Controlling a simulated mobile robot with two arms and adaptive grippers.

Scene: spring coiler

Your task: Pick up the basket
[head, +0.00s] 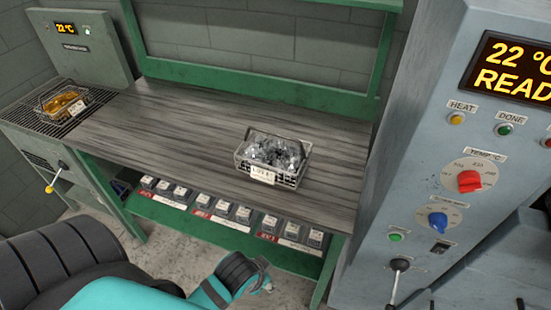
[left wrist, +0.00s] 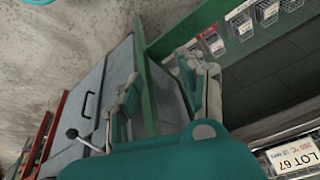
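A wire basket (head: 243,157) with a dark handle stands on the wooden bench, right of its middle. It holds silvery metal parts and has a white lot tag (head: 263,173) on its front. A second wire basket (head: 45,108) with golden parts sits on a dark grate at the far left. My left gripper (head: 264,276) is low in front of the bench, apart from both baskets. In the left wrist view, its fingers (left wrist: 165,95) are spread with nothing held between them. A tag reading LOT 67 (left wrist: 297,160) shows at that view's lower right. My right gripper is not in view.
The grey-brown bench top (head: 180,120) is clear between the baskets. Several small labelled boxes (head: 222,208) line a green shelf below the front edge. A grey machine with knobs (head: 440,150) stands close on the right. A green frame (head: 250,92) rises at the back.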

